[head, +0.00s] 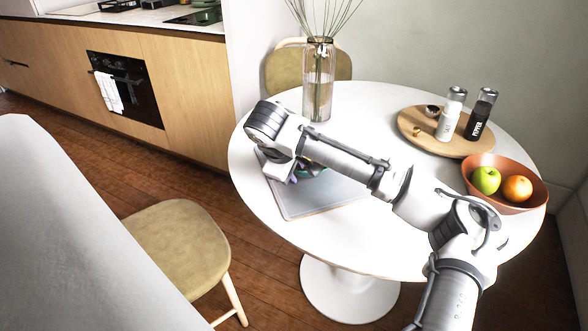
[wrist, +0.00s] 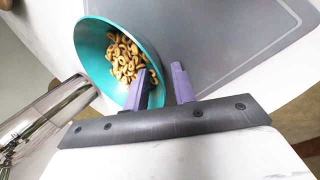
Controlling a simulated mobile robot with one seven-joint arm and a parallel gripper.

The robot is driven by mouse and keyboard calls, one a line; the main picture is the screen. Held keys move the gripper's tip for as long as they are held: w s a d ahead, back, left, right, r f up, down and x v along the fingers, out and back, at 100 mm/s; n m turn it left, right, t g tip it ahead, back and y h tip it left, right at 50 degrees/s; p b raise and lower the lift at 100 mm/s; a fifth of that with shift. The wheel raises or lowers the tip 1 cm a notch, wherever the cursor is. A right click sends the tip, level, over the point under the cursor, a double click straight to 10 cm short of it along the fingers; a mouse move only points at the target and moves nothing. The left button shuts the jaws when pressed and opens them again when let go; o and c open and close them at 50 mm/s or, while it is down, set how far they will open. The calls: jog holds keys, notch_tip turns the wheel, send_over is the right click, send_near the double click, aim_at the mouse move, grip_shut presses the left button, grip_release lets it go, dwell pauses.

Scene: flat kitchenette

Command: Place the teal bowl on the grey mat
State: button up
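The teal bowl (wrist: 92,38) holds a heap of small curved tan pieces, seen in the wrist view. In the head view only a bit of it shows behind my arm. The grey mat (head: 312,206) lies flat on the white table; it also shows in the wrist view (wrist: 230,45), with the bowl at its edge. I cannot tell whether the bowl touches the mat. My gripper (wrist: 162,84) has purple fingers astride the bowl's near rim, one inside and one outside. A gap shows between the fingers. The gripper is mostly hidden in the head view (head: 298,174).
A glass vase with stems (head: 318,80) stands at the back of the table (head: 345,240). A wooden board (head: 415,120) with salt and pepper shakers and an orange-brown bowl (head: 510,203) with fruit are at the right. The front of the table is clear.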

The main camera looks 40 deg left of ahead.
jog(key=v, duration=1.2)
jog(key=shift+p, duration=0.35)
jog(key=shift+r, duration=0.1)
